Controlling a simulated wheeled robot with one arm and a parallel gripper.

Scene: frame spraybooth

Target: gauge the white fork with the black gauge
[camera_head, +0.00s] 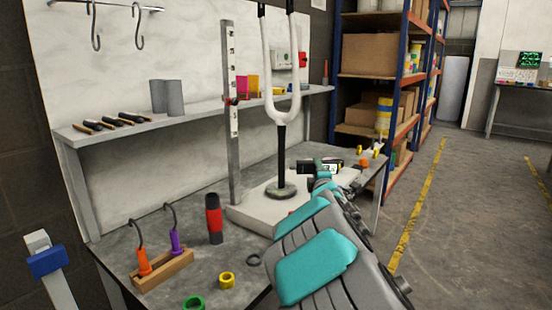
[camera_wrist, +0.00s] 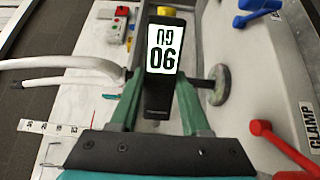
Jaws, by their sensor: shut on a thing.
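The white fork (camera_head: 268,75) stands upright, tines up, on a black stem with a round foot on a pale block on the bench. In the wrist view the fork (camera_wrist: 62,63) enters from the left, and its round foot (camera_wrist: 215,85) shows at right. My gripper (camera_head: 322,178) is shut on the black gauge (camera_head: 304,167), just right of the stem. In the wrist view my gripper (camera_wrist: 160,100) holds the gauge (camera_wrist: 158,100), its lit screen showing large digits, the lower pair like 06. The gauge hides part of the stem; I cannot tell whether they touch.
A grey slotted post (camera_head: 232,120) stands left of the fork. On the bench are a red-and-black cylinder (camera_head: 214,220), a wooden rack (camera_head: 163,270), a yellow ring (camera_head: 227,280) and a green ring (camera_head: 193,302). A shelf (camera_head: 200,116) runs behind. Red (camera_wrist: 285,147) and blue (camera_wrist: 258,6) clamp handles lie close right.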

